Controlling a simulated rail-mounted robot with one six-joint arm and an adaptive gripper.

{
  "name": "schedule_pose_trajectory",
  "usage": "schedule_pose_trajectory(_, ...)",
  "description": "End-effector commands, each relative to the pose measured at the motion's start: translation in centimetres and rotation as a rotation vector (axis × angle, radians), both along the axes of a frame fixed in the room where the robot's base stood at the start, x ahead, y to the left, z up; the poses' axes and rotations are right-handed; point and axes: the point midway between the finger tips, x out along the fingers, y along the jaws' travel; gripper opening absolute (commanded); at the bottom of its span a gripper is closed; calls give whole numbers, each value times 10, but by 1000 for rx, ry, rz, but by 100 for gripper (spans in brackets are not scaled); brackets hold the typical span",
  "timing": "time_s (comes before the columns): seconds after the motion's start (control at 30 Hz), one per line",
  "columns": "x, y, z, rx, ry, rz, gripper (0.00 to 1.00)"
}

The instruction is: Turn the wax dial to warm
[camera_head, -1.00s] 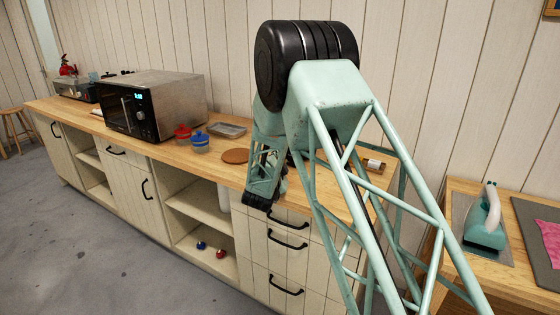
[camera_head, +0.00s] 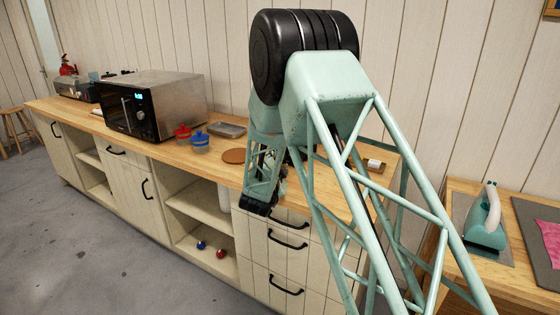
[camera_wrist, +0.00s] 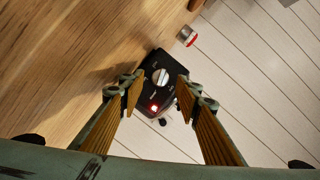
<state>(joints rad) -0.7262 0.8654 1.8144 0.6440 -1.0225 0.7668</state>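In the wrist view, a small black box (camera_wrist: 150,92) carries the silver-grey round dial (camera_wrist: 161,77) with a raised bar across it. A red light (camera_wrist: 153,107) glows near one end of the box. Small lettering beside the dial is too small to read. My gripper (camera_wrist: 159,79) is open, with its two wooden-looking fingers apart on either side of the box in the picture. Nothing is held between them. The gap in depth between fingertips and dial is hard to judge.
A small white and red container (camera_wrist: 187,35) stands beyond the box. The wooden worktop (camera_head: 215,160) bears a microwave (camera_head: 150,105), a red jar (camera_head: 183,132), a blue jar (camera_head: 200,139), a grey tray (camera_head: 228,130) and a round brown mat (camera_head: 234,156). An iron (camera_head: 487,222) stands at the right.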

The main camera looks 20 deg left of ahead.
Motion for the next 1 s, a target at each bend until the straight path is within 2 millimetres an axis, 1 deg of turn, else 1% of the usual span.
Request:
schedule_pose_trajectory(0.03, -7, 0, 2, -1, 0, 1, 31)
schedule_pose_trajectory(0.3, -46, -7, 8, -1, 0, 2, 31)
schedule_pose_trajectory(0.53, -74, -13, 13, -1, 0, 0, 31)
schedule_pose_trajectory(0.73, -88, -16, 14, 0, 1, 1, 31)
schedule_pose_trajectory(1.0, -91, -17, 15, 0, 0, 0, 31)
